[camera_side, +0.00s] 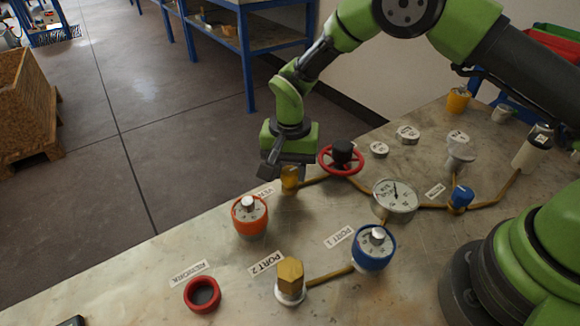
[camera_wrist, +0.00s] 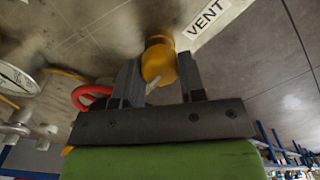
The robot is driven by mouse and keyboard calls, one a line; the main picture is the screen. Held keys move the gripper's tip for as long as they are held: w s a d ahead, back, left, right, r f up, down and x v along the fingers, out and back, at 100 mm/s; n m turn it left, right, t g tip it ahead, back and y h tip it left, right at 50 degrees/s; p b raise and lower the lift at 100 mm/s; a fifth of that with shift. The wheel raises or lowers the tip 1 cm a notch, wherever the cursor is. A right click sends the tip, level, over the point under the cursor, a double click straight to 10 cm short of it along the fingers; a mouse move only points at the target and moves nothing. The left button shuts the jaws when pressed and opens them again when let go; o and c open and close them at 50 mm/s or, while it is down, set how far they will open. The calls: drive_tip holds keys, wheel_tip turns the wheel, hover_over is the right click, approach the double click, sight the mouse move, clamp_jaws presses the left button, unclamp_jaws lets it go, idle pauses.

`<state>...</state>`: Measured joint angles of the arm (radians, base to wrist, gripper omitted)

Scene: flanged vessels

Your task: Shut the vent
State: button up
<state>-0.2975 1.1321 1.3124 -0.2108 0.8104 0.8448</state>
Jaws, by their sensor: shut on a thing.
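The vent is a yellow-brass knob (camera_side: 290,178) at the end of a brass pipe near the table's far edge. A label (camera_wrist: 206,20) reading VENT lies beside it. In the wrist view the knob (camera_wrist: 158,60) sits between the two dark fingers of my gripper (camera_wrist: 160,78). My gripper (camera_side: 285,174) comes down on the knob from above in the side view and is shut on it. The gripper hides part of the knob in the side view. A small pale lever-like piece (camera_wrist: 152,84) shows at the knob, between the fingers.
A red handwheel (camera_side: 342,160) with a black hub stands close right of my gripper. Near it are an orange-rimmed gauge (camera_side: 250,215), a white dial (camera_side: 395,197), a blue gauge (camera_side: 373,247) and a blue valve (camera_side: 460,198). A brass hex plug (camera_side: 290,274) and red ring (camera_side: 202,294) stand in front.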

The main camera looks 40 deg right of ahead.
drive_tip(key=n, duration=0.8)
drive_tip(key=shift+n, duration=0.3)
drive_tip(key=n, duration=0.4)
drive_tip(key=shift+n, duration=0.3)
drive_tip(key=n, duration=0.4)
drive_tip(key=shift+n, duration=0.3)
drive_tip(key=o, duration=0.9)
